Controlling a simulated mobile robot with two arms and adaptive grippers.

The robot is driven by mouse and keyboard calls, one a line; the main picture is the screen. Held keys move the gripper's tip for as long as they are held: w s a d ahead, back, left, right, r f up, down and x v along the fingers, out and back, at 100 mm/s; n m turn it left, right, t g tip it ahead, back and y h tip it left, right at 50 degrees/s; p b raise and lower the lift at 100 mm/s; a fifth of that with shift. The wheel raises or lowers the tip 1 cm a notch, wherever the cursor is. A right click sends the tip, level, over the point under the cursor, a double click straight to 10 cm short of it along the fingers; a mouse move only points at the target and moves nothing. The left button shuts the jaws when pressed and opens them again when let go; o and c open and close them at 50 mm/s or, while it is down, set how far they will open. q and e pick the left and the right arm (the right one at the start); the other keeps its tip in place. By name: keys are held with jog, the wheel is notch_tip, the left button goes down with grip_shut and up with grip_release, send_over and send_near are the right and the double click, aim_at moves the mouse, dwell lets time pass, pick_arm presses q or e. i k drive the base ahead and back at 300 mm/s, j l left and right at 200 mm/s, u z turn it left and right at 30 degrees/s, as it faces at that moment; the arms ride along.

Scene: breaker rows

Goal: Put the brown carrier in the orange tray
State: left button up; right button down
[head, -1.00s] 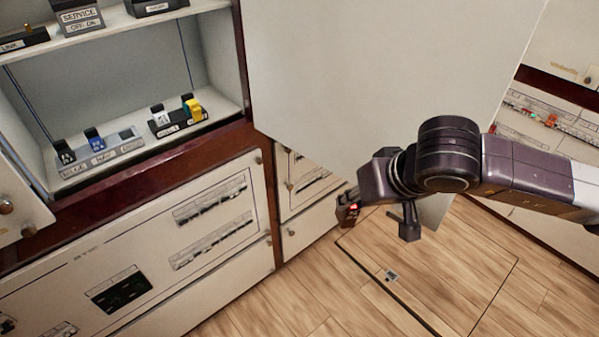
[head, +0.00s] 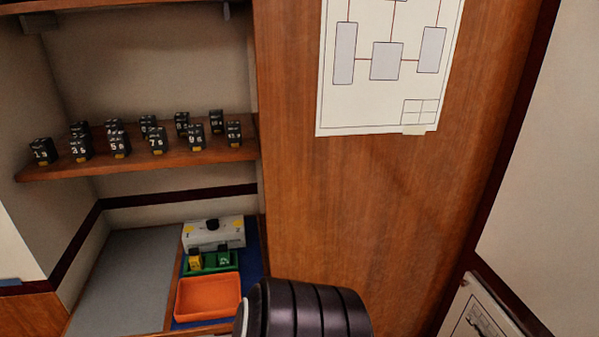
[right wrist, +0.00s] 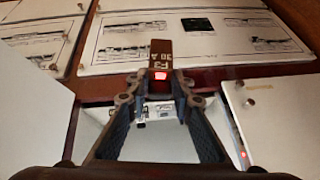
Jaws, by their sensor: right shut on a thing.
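The orange tray (head: 208,298) lies empty on the lower shelf in the head view, in front of a green tray. The brown carrier (right wrist: 161,55) shows in the right wrist view, with pale lettering on it and a lit red patch at its near end. My right gripper (right wrist: 160,86) is shut on the carrier, which sticks out beyond the fingertips. The head view does not show this gripper or the carrier, only a dark link of my arm at the bottom. My left gripper is in neither current view.
The green tray (head: 210,262) holds two small blocks, one yellow and one dark. A white box (head: 213,233) stands behind it. Several numbered black carriers (head: 157,140) stand on a wooden shelf (head: 150,160) above. A wooden panel (head: 380,210) rises right of the alcove.

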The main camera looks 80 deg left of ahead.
aim_at(211, 298)
jog(key=u, duration=0.55)
jog(key=i+l+u, duration=0.1)
jog(key=u, duration=0.45)
jog(key=l+u, duration=0.1)
jog(key=u, duration=0.45)
jog(key=i+l+u, duration=0.1)
jog(key=u, duration=0.45)
jog(key=l+u, duration=0.1)
jog(key=u, duration=0.45)
jog(key=l+u, duration=0.15)
jog(key=u, duration=0.9)
jog(key=k+l+u, duration=0.1)
jog(key=u, duration=0.45)
